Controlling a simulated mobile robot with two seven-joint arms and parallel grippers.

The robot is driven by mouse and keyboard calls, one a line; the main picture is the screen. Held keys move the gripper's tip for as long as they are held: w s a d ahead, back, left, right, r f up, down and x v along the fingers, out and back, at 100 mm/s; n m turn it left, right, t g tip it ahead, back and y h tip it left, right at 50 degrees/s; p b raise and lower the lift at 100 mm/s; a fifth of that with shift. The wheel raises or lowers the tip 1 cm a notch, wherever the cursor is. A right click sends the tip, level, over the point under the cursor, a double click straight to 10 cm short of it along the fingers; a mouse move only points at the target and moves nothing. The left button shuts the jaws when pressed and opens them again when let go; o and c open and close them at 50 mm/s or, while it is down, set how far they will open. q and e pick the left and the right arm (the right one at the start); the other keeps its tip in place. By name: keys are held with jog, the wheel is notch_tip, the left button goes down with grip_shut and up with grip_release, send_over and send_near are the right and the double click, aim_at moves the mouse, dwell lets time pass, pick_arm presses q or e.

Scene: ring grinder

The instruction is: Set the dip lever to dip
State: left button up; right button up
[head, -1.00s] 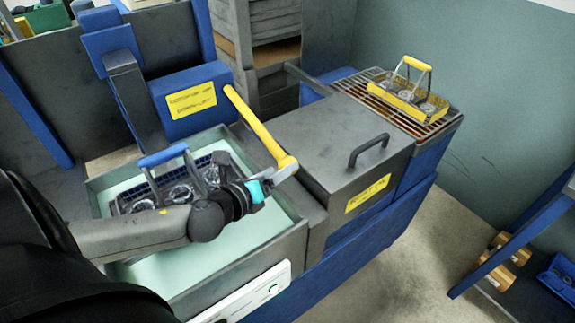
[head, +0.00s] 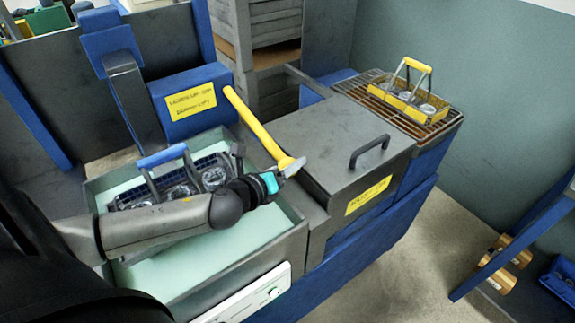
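The dip lever is a long yellow bar (head: 252,122) that runs from the blue housing down to the right over the tank. My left gripper (head: 292,168) is at the lever's lower right end, with its grey fingers against or beside that end. Whether the fingers are closed on the lever cannot be told. A dark wire basket (head: 228,165) with a blue handle and several shiny rings sits in the tank (head: 285,238) of pale green liquid. My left forearm crosses in front of the basket and hides its lower part. My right gripper is not in view.
A grey lidded box (head: 330,130) with a black handle stands right of the tank. Beyond it a yellow basket (head: 398,103) of rings sits on a rusty grate (head: 360,88). A blue shelf (head: 520,245) stands at the right, with open floor between.

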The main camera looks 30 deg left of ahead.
pick_arm(q)
grip_shut()
dwell(0.6)
